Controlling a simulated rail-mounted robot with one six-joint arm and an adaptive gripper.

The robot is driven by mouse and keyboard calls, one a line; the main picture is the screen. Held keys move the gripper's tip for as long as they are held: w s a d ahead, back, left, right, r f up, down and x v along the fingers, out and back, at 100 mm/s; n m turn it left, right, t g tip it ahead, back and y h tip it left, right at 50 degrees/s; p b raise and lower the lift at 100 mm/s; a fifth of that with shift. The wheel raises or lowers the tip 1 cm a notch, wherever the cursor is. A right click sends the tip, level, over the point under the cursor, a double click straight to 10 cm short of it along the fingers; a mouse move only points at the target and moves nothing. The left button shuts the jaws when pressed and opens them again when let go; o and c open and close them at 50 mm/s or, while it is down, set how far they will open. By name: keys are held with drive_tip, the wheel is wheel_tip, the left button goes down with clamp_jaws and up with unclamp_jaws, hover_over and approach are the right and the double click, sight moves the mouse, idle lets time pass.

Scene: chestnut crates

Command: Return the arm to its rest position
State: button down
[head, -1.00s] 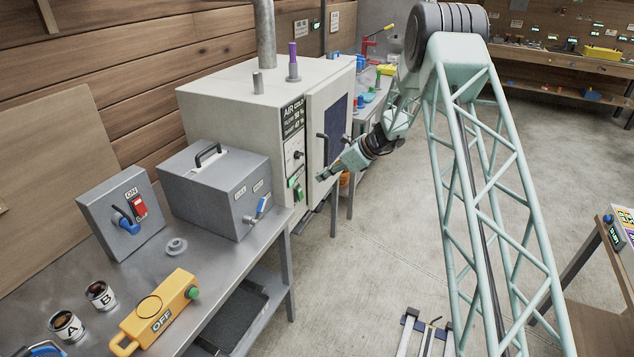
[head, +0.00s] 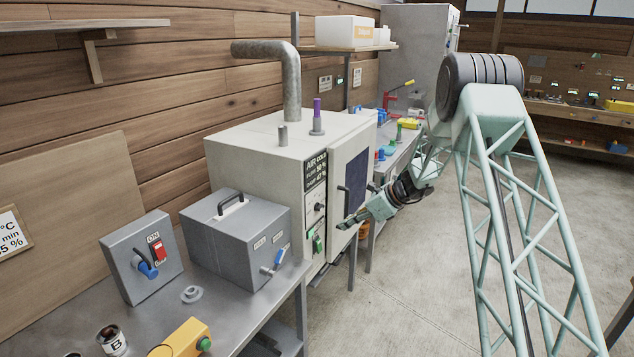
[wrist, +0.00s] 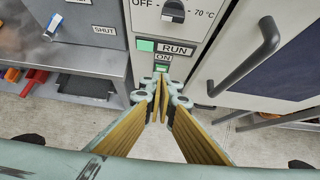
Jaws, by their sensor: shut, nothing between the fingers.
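My gripper (head: 352,222) is at the end of my pale green arm, in front of the white oven-like cabinet (head: 245,140). In the wrist view my gripper (wrist: 160,84) is shut, its yellow-lined fingers meeting at the tips with nothing between them. The fingertips appear just below the green RUN/ON switch (wrist: 162,60) on the cabinet's control panel; I cannot tell whether they touch it. The switch also shows lit green in the head view (head: 318,241). The cabinet door (head: 343,200) looks closed, and its dark handle (wrist: 245,58) is right of my fingers.
A grey metal box (head: 228,235) with a blue lever and an ON switch box (head: 150,255) stand on the metal bench (head: 255,312) at left. A yellow control (head: 182,340) and a jar marked B (head: 112,340) are at the front. Open concrete floor (head: 400,290) lies right of the cabinet.

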drive_tip(key=s+a+r+n+g, duration=0.1)
drive_tip(key=s+a+r+n, duration=0.15)
drive_tip(key=s+r, duration=0.55)
drive_tip(key=s+a+r+n, duration=0.2)
drive_tip(key=s+r+n, duration=0.3)
drive_tip(key=r, duration=0.6)
drive_tip(key=s+a+r+n+g+h, duration=0.1)
drive_tip(key=s+r+n, duration=0.2)
drive_tip(key=s+r, duration=0.5)
drive_tip(key=s+a+r+n+h, duration=0.15)
drive_tip(key=s+r, duration=0.25)
drive_tip(key=s, duration=0.7)
drive_tip(key=s+d+r+n+h+b, duration=0.1)
drive_tip(key=s+r+n, duration=0.2)
drive_tip(key=s, duration=0.8)
drive_tip(key=s+d+r+n+h, duration=0.15)
drive_tip(key=s+n, duration=0.25)
drive_tip(key=s, duration=0.7)
drive_tip(key=s+d+n+h, duration=0.1)
drive_tip(key=s+d+n, duration=0.2)
drive_tip(key=s, duration=0.7)
drive_tip(key=s+d+f+n+t+h, duration=0.1)
drive_tip(key=s+d+n, duration=0.1)
drive_tip(key=s, duration=0.8)
drive_tip(key=shift+s+d+n+b, duration=0.35)
drive_tip(key=shift+d+n+b, duration=0.05)
drive_tip(key=shift+d, duration=0.2)
drive_tip(key=shift+f, duration=0.1)
